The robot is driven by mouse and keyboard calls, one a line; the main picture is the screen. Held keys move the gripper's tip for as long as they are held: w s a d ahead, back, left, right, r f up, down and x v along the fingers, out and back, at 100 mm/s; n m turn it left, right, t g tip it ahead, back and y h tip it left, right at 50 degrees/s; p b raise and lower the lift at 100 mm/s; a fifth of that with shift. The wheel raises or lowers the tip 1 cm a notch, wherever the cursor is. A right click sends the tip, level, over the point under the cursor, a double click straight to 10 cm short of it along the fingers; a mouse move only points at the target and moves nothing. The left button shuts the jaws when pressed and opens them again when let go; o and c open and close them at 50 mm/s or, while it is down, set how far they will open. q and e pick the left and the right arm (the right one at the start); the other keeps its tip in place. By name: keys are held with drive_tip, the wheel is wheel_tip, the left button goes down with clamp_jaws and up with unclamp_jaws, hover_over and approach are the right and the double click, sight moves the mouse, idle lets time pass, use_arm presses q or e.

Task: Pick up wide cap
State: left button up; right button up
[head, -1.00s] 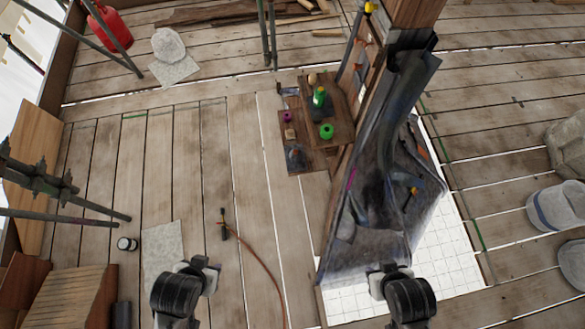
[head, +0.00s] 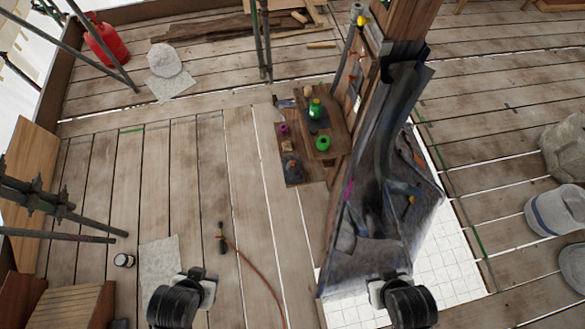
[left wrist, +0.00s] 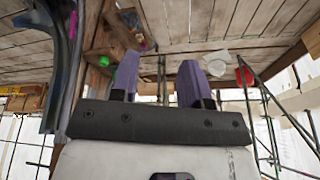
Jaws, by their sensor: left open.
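Several small coloured pieces stand on a low wooden stand beside the post: a green bottle-like piece (head: 316,108), a round green piece (head: 323,143) and a small magenta piece (head: 283,129). I cannot tell which of them, if any, is the wide cap. My left gripper (left wrist: 158,80) is open and empty; in the left wrist view its two purple fingers stand apart. In the head view it is low at the left, well short of the stand. My right arm ends low at the right, by the grey sheet; its fingers are hidden.
A dark grey sheet (head: 375,210) hangs from the wooden post (head: 408,22), right of the stand. A torch with an orange hose (head: 222,238) lies on the planks. Scaffold poles are at the left, buckets (head: 555,210) at the right.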

use_arm(q)
drive_tip(key=o, duration=1.1)
drive_tip(key=shift+d, duration=0.1)
